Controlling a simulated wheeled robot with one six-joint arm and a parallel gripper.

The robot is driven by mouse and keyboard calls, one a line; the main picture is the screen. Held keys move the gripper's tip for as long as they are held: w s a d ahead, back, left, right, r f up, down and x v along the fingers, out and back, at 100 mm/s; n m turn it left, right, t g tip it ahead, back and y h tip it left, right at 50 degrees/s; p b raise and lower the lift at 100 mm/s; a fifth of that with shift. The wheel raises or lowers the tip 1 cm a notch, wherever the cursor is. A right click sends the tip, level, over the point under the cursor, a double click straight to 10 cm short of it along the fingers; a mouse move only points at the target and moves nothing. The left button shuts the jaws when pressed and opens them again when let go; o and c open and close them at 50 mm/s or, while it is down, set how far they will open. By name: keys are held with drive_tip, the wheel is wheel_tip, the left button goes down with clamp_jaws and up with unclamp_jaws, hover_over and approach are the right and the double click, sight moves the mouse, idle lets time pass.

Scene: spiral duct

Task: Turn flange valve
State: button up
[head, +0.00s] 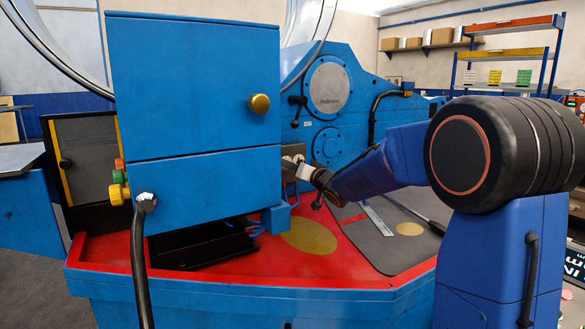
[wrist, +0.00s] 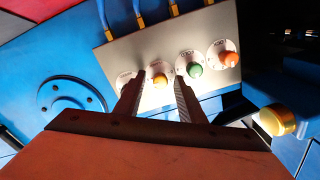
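My gripper (wrist: 157,82) is open in the wrist view, its two dark fingers apart and empty. It points at a grey panel (wrist: 125,52) with yellow, green and orange buttons; the yellow button (wrist: 160,81) shows between the fingertips. I cannot tell whether they touch the panel. In the head view my gripper (head: 303,170) is at the right side of the blue cabinet, small and partly hidden. No part is clearly marked as the flange valve. A black lever (head: 297,108) is beside a round grey flange plate (head: 328,88). A blue bolted flange (wrist: 71,97) is left in the wrist view.
Blue cables (wrist: 137,14) enter the panel's top. The red deck (head: 250,262) has a black tray (head: 200,247) under the cabinet. A black hose (head: 139,260) stands in front.

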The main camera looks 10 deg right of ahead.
clamp_jaws()
drive_tip(key=shift+n, duration=0.3)
drive_tip(key=shift+n+h, duration=0.4)
drive_tip(key=shift+n, duration=7.9)
